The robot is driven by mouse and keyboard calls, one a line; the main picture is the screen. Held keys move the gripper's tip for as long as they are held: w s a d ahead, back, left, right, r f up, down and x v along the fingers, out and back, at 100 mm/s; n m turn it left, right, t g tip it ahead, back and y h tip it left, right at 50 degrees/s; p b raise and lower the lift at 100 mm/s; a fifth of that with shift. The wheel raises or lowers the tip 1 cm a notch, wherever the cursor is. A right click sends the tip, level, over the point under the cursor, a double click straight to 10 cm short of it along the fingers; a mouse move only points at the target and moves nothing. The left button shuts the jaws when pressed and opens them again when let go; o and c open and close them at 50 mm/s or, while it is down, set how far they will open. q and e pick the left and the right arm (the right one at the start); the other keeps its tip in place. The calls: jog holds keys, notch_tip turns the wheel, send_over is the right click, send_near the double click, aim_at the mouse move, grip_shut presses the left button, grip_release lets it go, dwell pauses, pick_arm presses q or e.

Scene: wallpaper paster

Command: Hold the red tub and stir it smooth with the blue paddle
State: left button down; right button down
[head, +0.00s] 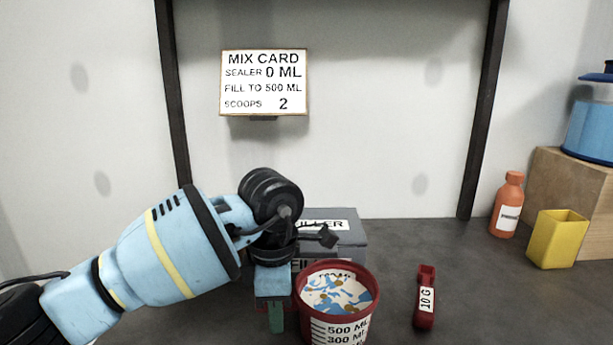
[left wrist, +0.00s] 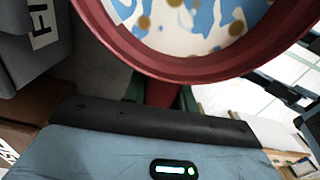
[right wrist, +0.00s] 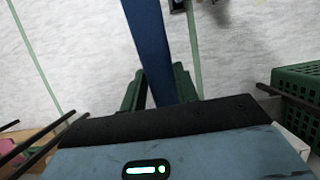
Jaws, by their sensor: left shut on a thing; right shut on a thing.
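The red tub (head: 333,324) stands upright on the dark worktop, with volume marks on its front. Its contents (head: 340,292) are cream with unmixed blue and tan patches. My left gripper (head: 276,312) is at the tub's left side. In the left wrist view the tub's rim (left wrist: 190,70) fills the top, and the left fingers (left wrist: 165,97) are shut on a red part of the tub below it. In the right wrist view my right gripper (right wrist: 160,90) is shut on the blue paddle (right wrist: 147,40). The paddle's far end is out of frame, and the head view does not show this gripper.
A grey filler box (head: 350,240) stands behind the tub. A red 10 G scoop (head: 426,300) lies to its right. An orange bottle (head: 508,205), a yellow cup (head: 556,240) and a wooden block (head: 580,190) stand further right. A green basket (right wrist: 300,95) shows in the right wrist view.

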pick_arm(q)
jog(key=c, duration=1)
grip_release()
jog(key=shift+c, duration=0.2)
jog(key=shift+r, duration=0.1)
jog(key=shift+r+p, duration=0.75)
jog(key=shift+r, duration=0.1)
pick_arm(e)
jog(key=shift+v, duration=0.9)
jog(key=shift+s, duration=0.15)
pick_arm(q)
jog(key=shift+f, duration=0.2)
jog(key=shift+f, duration=0.75)
pick_arm(e)
jog(key=shift+f, duration=0.25)
pick_arm(q)
jog(key=shift+c, duration=0.4)
grip_shut()
